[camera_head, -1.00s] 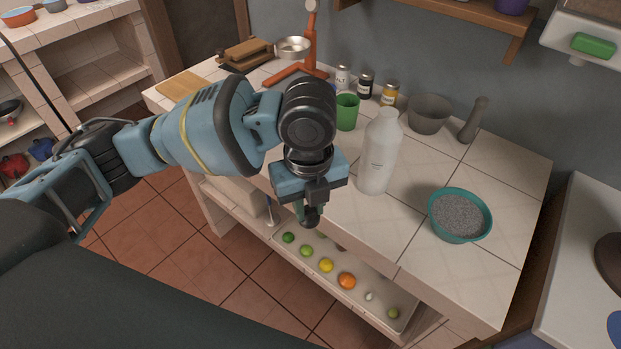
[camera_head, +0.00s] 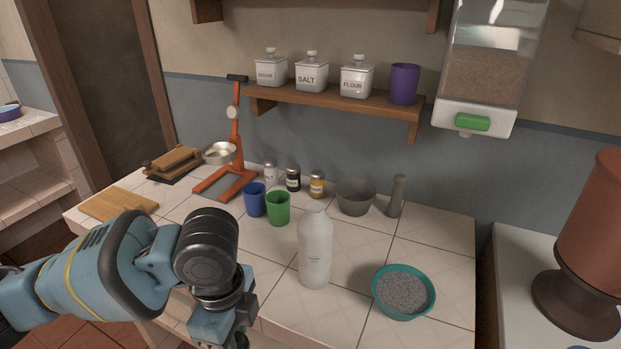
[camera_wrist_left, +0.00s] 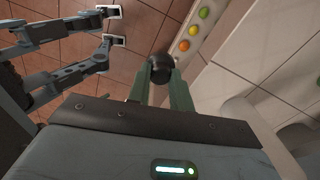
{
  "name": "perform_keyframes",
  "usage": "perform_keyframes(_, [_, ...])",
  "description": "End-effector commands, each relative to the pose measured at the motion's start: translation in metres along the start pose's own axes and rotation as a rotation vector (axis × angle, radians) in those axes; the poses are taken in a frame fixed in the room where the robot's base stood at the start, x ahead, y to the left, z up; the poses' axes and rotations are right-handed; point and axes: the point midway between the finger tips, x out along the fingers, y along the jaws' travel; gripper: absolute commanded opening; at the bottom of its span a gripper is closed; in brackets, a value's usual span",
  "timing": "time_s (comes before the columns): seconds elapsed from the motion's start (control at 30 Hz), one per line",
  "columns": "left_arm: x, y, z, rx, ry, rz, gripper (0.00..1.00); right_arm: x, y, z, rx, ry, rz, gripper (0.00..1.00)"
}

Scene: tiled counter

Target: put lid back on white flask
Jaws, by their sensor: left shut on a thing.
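The white flask (camera_head: 315,252) stands upright on the tiled counter, near its front edge. Its narrow top shows no dark lid on it. My left gripper (camera_head: 236,338) is at the bottom of the head view, left of the flask and apart from it, at the counter's front edge. In the left wrist view my left gripper (camera_wrist_left: 164,84) is shut on a small dark rounded lid (camera_wrist_left: 160,68) held at its fingertips. In the head view the lid is mostly hidden or cut off by the bottom edge.
A teal bowl of grey grains (camera_head: 405,315) stands right of the flask. Behind are a green cup (camera_head: 278,210), a blue cup (camera_head: 255,201), small jars, a grey mortar (camera_head: 356,198) and an orange stand (camera_head: 236,150). Counter between flask and bowl is clear.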

Motion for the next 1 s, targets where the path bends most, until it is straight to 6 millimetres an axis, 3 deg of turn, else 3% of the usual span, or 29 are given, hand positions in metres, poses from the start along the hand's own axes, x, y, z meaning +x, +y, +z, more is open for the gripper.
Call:
perform_keyframes(0.7, [0.006, 0.018, 0.057, -1.431, 0.0, 0.0, 0.01, -0.001, 0.0, 0.004, -0.002, -0.008, -0.001, 0.36])
perform_keyframes(1.0, [0.007, 0.022, 0.065, -1.694, 0.001, 0.002, 0.01, -0.001, 0.0, 0.005, -0.002, -0.01, -0.001, 0.36])
